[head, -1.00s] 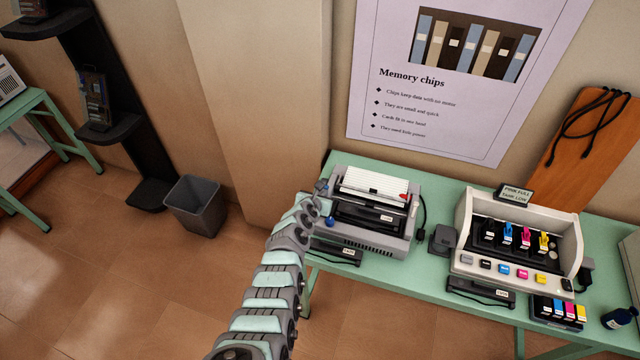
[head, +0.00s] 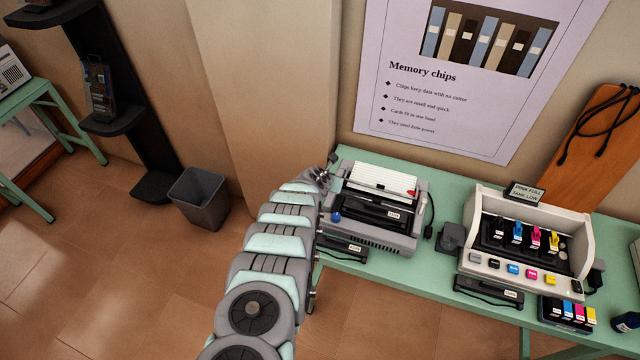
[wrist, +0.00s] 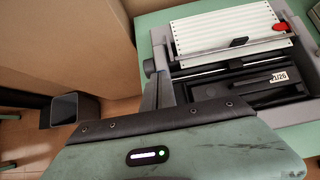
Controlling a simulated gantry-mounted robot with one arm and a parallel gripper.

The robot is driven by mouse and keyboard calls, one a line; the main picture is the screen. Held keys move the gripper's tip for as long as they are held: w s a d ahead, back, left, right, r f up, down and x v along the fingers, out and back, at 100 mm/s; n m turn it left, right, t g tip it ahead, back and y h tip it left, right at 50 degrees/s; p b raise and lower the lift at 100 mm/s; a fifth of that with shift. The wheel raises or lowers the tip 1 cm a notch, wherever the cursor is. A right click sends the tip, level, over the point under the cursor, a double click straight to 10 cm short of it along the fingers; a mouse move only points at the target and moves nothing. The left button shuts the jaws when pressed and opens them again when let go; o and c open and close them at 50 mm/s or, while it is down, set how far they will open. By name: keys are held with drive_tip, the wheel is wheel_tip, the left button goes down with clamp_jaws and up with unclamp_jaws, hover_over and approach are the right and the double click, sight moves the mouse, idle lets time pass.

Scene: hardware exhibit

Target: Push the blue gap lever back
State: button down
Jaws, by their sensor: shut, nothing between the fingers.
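The dot-matrix style printer (head: 376,212) stands at the left end of the green table, with white striped paper in its top. A small round blue knob (head: 336,217) at its left front looks like the gap lever's tip; the rest of the lever is hard to make out. My gripper (head: 322,177) is shut and empty at the printer's left rear side, farther back than the blue knob. In the wrist view, the closed fingers (wrist: 157,82) show beside the printer's left edge. The blue knob is not visible there, and I cannot tell whether the gripper touches the printer.
A red lever (head: 411,193) is at the printer's right side. An ink machine (head: 480,262) with coloured cartridges stands to the right on the green table (head: 445,205). A wall column (head: 262,110) is behind my arm. A grey bin (head: 200,198) stands on the floor left.

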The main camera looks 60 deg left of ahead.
drive_tip(key=shift+w+a+f+b, duration=0.15)
drive_tip(key=shift+w+f+b, duration=0.2)
drive_tip(key=shift+b, duration=0.25)
drive_tip(key=shift+w+a+r+b, duration=0.15)
drive_tip(key=shift+b, duration=0.25)
drive_tip(key=shift+a+r+p, duration=0.15)
drive_tip(key=shift+r+p, duration=0.95)
